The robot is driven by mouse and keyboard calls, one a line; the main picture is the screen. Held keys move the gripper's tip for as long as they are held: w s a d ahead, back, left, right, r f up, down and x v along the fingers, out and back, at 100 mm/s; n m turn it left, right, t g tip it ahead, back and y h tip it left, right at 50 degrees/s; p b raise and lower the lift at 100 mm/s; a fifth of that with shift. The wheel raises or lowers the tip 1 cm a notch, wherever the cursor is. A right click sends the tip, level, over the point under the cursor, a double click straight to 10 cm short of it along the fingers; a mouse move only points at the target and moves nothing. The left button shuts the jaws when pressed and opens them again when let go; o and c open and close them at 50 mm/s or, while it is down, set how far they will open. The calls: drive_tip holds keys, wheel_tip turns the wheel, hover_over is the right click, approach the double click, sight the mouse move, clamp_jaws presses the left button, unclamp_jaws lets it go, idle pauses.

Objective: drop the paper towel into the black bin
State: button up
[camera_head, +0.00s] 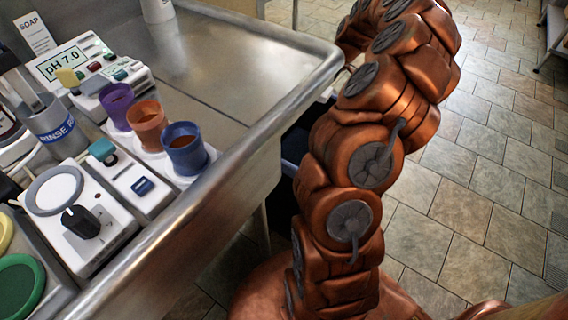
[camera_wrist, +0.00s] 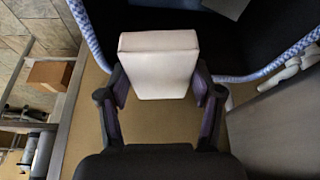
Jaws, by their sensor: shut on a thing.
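The paper towel shows as a pale, pinkish-white block (camera_wrist: 158,64) in the wrist view. My gripper (camera_wrist: 160,84) is shut on it, with one dark finger against each side. Beyond the block is the black bin (camera_wrist: 275,32), with a dark inside and a pale blue, patterned rim. In the wrist view the block overlaps the dark opening; its height over the rim is hard to tell. In the head view a dark part of what looks like the bin (camera_head: 294,146) shows beside the metal table, mostly hidden by my arm. My gripper and the block are hidden there.
The metal table (camera_head: 215,70) stands close to the left of my arm. Blue (camera_head: 184,150), orange (camera_head: 147,124) and purple (camera_head: 117,101) cups stand near its front edge. Tiled floor (camera_head: 480,150) to the right is clear. A brown box (camera_wrist: 50,75) shows in the wrist view.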

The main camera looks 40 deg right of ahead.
drive_tip(key=shift+f, duration=2.95)
drive_tip(key=o, duration=1.3)
drive_tip(key=v, duration=1.2)
